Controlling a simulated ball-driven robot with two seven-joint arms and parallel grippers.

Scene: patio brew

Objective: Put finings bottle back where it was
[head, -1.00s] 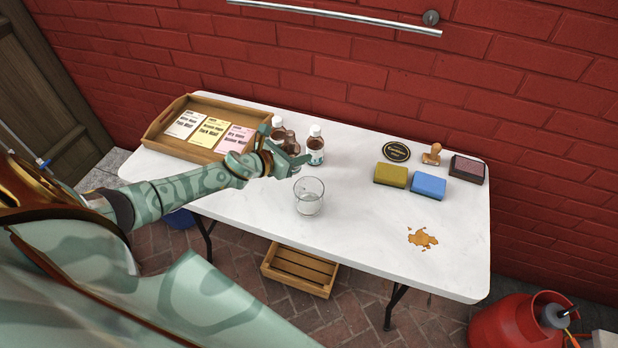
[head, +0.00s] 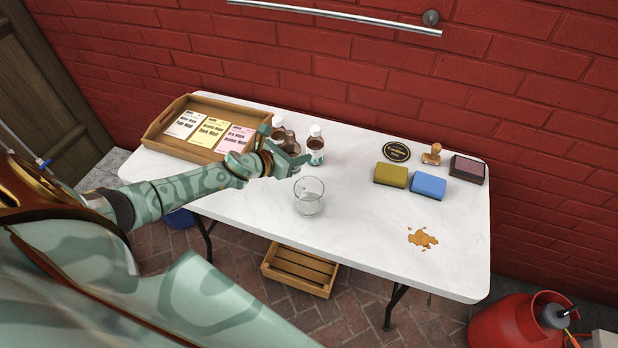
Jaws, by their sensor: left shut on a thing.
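My left gripper (head: 286,163) reaches in over the back middle of the white table. It is shut on a brown bottle (head: 278,123) with a white cap, mostly hidden behind the hand. The labels are too small to read, so I cannot tell which is the finings bottle. Whether the held bottle touches the table is hidden. My right gripper is not in view.
A wooden tray (head: 152,136) with several malt packets is at the left. A clear glass (head: 309,197) stands in front of the gripper. Sponges (head: 428,186), a stamp (head: 432,154), a round black coaster (head: 396,151) and a brown spill (head: 422,238) are at the right.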

